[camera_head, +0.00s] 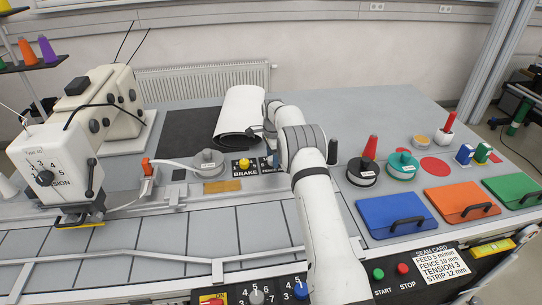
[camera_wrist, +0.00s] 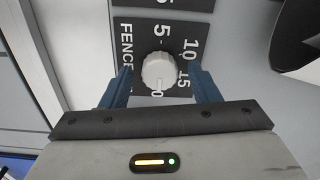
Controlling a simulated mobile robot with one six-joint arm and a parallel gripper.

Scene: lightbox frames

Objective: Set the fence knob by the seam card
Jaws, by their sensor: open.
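The fence knob (camera_wrist: 159,72) is a light grey ribbed knob on a dark plate marked FENCE, with 0, 5, 10 and 15 around it. I cannot make out which mark it points to. My gripper (camera_wrist: 160,78) is open, its blue fingers on either side of the knob; I cannot tell whether they touch it. In the head view my arm hides the knob and most of its plate. The seam card (camera_head: 442,266), at the front right, reads feed 5 m/min, fence 10 mm, tension 3, strip 12 mm.
A yellow BRAKE knob (camera_head: 244,164) sits just left of the fence plate. A white roll (camera_head: 240,112) lies behind. The sewing machine head (camera_head: 50,165) stands at left. Blue (camera_head: 390,214), orange (camera_head: 455,201) and green lidded boxes (camera_head: 510,190) lie at right.

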